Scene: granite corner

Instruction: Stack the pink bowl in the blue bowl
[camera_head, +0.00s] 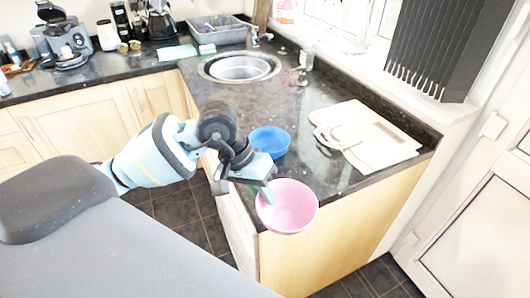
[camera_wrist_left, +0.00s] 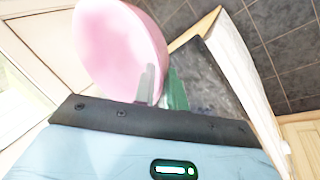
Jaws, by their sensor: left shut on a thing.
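The pink bowl (camera_head: 290,207) is at the near corner of the dark counter in the head view, tilted, with its inside partly showing. My left gripper (camera_head: 266,192) is shut on its left rim. In the left wrist view the pink bowl (camera_wrist_left: 118,50) fills the upper left, with the fingers (camera_wrist_left: 163,88) at its edge. The blue bowl (camera_head: 269,140) stands upright on the counter, behind the pink bowl and a little to its left. Nothing shows inside it. My right gripper is in neither view.
White cloth-like bags (camera_head: 365,137) lie on the counter right of the blue bowl. A sink with a metal basin (camera_head: 240,68) is farther back. A bottle (camera_head: 306,60) stands by the sink. The counter edge (camera_head: 345,195) drops to a tiled floor.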

